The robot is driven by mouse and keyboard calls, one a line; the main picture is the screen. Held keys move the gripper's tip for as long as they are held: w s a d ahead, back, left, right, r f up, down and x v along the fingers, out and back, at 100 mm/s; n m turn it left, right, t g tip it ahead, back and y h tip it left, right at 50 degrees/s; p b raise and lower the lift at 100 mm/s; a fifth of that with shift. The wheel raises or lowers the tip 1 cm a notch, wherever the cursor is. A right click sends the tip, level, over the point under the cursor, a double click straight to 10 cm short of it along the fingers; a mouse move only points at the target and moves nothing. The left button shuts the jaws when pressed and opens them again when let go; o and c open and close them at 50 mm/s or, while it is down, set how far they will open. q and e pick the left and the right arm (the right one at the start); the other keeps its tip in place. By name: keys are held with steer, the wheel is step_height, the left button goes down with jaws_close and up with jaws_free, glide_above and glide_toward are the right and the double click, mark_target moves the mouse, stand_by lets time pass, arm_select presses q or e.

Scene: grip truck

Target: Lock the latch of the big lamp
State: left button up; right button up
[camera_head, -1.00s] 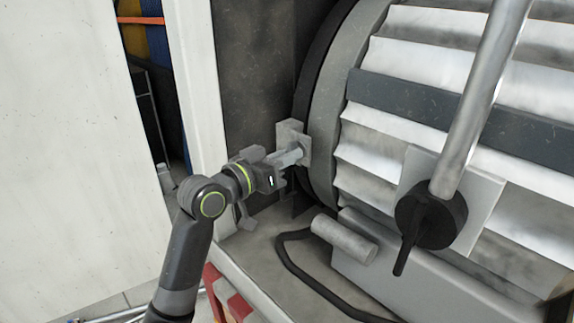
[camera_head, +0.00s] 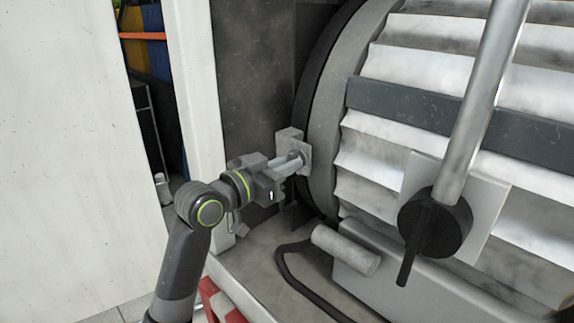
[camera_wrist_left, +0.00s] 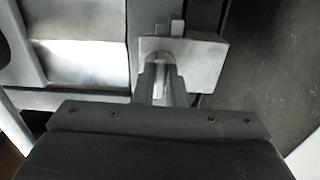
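The big lamp (camera_head: 328,130) is a large ribbed drum with a grey rim, filling the right of the head view. Its latch (camera_head: 291,143) is a small grey metal block and plate at the rim's left side. The latch plate also shows at the top middle of the left wrist view (camera_wrist_left: 207,62). My left gripper (camera_head: 297,160) reaches the latch from the left. In the wrist view its fingers (camera_wrist_left: 158,72) are close together around a small pale piece in front of the plate, and largely hide it. My right gripper is not in view.
A metal pole with a black clamp knob (camera_head: 434,222) stands in front of the lamp at right. A grey cylinder (camera_head: 345,250) and a black cable (camera_head: 285,275) lie below the latch. A white panel (camera_head: 75,150) stands at left, and a dark wall (camera_head: 255,80) behind my gripper.

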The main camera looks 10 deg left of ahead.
arm_select(q)
steer(key=o, duration=0.4)
steer(key=shift+a, duration=0.1)
steer(key=shift+o, duration=0.2)
steer(key=b+v, duration=0.2)
steer(key=v, duration=1.5)
steer(key=shift+b, duration=0.3)
steer(key=shift+s+a, duration=0.1)
steer(key=shift+s, duration=0.05)
